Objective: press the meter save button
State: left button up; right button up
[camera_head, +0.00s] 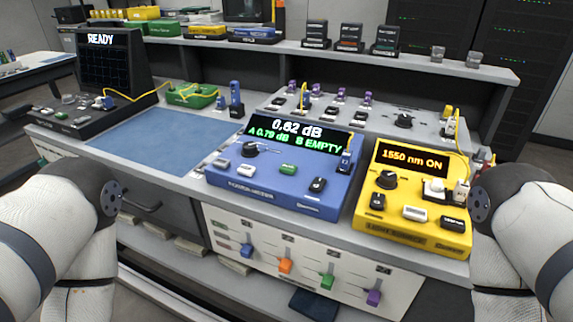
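The blue power meter (275,195) stands on the bench, centre of the view. Its screen (296,134) reads 0.62 dB, with A 0.79 dB and B EMPTY below. On its sloped top are a black knob (250,149), a grey button (222,163), a white button (246,171), a green button (289,168) and a black button (318,186). Their labels are too small to read, so I cannot tell which is save. A blue connector (345,161) stands at its right side. Both my arms show at the lower sides, away from the meter; neither gripper is in view.
A yellow light source (410,232) reading 1550 nm ON stands right of the meter. A blue mat (160,140) lies left, before a black unit (112,62) reading READY. A grey panel with purple connectors (341,94) is behind. Coloured sliders (285,265) line the front below.

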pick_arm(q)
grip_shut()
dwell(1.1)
